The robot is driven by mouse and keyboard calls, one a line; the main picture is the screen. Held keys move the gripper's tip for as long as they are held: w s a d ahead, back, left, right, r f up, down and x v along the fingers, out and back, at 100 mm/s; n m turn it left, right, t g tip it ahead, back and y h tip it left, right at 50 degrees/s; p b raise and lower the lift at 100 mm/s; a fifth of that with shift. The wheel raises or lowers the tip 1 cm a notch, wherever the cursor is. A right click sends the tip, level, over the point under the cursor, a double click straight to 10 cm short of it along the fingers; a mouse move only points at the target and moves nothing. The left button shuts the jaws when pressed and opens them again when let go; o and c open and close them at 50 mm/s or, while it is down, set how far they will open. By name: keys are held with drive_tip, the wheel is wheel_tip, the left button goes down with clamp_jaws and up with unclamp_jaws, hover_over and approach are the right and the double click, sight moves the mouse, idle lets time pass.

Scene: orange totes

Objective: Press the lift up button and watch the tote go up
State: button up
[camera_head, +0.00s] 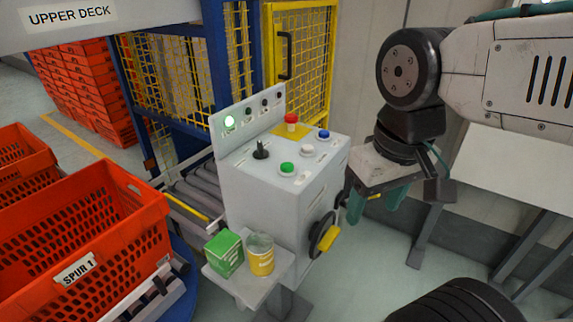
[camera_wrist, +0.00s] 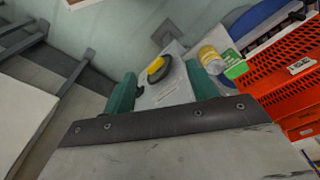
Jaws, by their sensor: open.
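A grey control box (camera_head: 285,195) stands at the centre of the head view. Its sloped top carries a green button (camera_head: 287,168), a white button (camera_head: 307,149), a blue button (camera_head: 323,135), a red mushroom button (camera_head: 291,122) on a yellow plate and a black joystick (camera_head: 261,150). Their labels are too small to read. One green lamp (camera_head: 229,122) is lit on the back panel. My gripper (camera_head: 375,203) is open and empty, right of the box, apart from the buttons. In the wrist view its teal fingers (camera_wrist: 162,88) frame the box's side.
A yellow-and-black rotary handle (camera_head: 325,236) juts from the box's side. A green carton (camera_head: 224,252) and a yellow-labelled jar (camera_head: 261,256) sit on a small shelf. An orange SPUR 1 tote (camera_head: 130,230) is left. A yellow mesh cage (camera_head: 300,55) with blue posts stands behind.

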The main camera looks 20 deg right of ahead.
clamp_jaws()
idle(1.4)
